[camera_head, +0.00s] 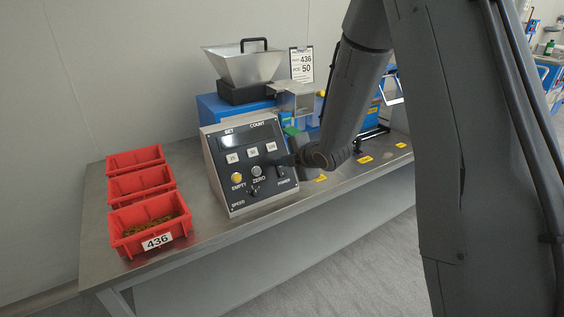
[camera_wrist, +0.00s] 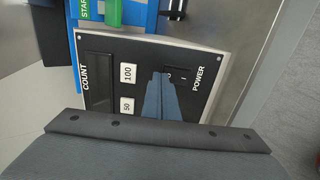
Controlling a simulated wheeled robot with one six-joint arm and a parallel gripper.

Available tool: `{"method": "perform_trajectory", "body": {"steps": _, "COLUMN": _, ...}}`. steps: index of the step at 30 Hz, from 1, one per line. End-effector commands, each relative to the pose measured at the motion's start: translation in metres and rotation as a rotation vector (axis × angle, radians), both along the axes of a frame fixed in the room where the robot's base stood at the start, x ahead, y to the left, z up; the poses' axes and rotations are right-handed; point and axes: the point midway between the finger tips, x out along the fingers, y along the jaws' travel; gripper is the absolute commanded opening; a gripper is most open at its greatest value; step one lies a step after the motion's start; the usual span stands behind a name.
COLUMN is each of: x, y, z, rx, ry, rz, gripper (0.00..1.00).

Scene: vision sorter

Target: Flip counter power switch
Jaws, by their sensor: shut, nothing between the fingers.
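The counter (camera_head: 245,165) is a grey box with a sloped black panel on the bench. Its panel also shows, turned sideways, in the wrist view (camera_wrist: 107,72). The power switch (camera_head: 281,171) is a small dark rocker above the POWER label at the panel's right. In the wrist view the switch (camera_wrist: 182,77) shows beside the POWER label, partly hidden by my gripper. My gripper (camera_head: 280,161) is shut and empty, its tip in front of the panel close to the switch. It also shows in the wrist view (camera_wrist: 163,76). I cannot tell whether it touches the switch.
Red bins (camera_head: 148,222) stand to the left, the front one labelled 436 and holding small brass-coloured parts. A metal hopper (camera_head: 242,65) on a blue base stands behind the counter. Yellow labels (camera_head: 365,159) mark the steel bench's (camera_head: 215,239) front right.

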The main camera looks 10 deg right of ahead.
Motion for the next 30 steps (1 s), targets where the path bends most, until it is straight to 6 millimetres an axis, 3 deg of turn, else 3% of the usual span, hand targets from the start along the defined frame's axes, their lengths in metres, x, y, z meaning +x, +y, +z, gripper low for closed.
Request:
{"method": "perform_trajectory", "body": {"steps": 5, "x": -0.015, "y": -0.009, "z": 0.027, "rx": 0.001, "ry": -0.002, "rz": -0.002, "gripper": 0.00}}
{"method": "perform_trajectory", "body": {"steps": 18, "x": -0.066, "y": -0.024, "z": 0.073, "rx": -0.001, "ry": -0.004, "rz": 0.010, "gripper": 0.00}}
{"method": "perform_trajectory", "body": {"steps": 30, "x": -0.084, "y": -0.033, "z": 0.089, "rx": 0.001, "ry": -0.002, "rz": 0.007, "gripper": 0.00}}
